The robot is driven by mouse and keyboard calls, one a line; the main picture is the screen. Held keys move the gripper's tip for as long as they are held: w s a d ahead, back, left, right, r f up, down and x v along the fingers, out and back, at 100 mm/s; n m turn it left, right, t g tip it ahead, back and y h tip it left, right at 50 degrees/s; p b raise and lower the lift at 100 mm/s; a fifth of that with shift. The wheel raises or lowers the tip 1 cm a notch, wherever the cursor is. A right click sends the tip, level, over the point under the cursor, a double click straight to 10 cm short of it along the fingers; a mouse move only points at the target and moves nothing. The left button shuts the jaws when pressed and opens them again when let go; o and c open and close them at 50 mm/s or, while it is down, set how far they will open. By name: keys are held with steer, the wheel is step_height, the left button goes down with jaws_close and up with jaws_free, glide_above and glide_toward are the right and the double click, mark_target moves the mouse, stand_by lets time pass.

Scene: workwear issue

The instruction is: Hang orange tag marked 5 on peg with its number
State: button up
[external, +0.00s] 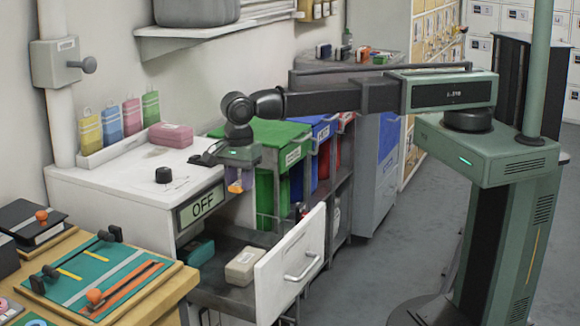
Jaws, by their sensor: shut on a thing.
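My gripper (238,172) points down in the external view, over the front right edge of the white cabinet top. It is shut on a small orange tag (236,187), which hangs just below the fingers, above the open drawer. The tag is too small for me to read a number on it. I cannot make out a numbered peg in this view.
Below, the open drawer (291,268) holds a beige box (245,265). Green (265,199) and blue (322,135) bins stand behind.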

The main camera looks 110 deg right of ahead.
mark_target(243, 261)
step_height(243, 261, down, 20)
steer(key=b, duration=2)
steer(key=shift+f, duration=0.1)
steer(key=o, duration=0.9)
steer(key=r+p, duration=1.1)
steer(key=shift+w, duration=0.2)
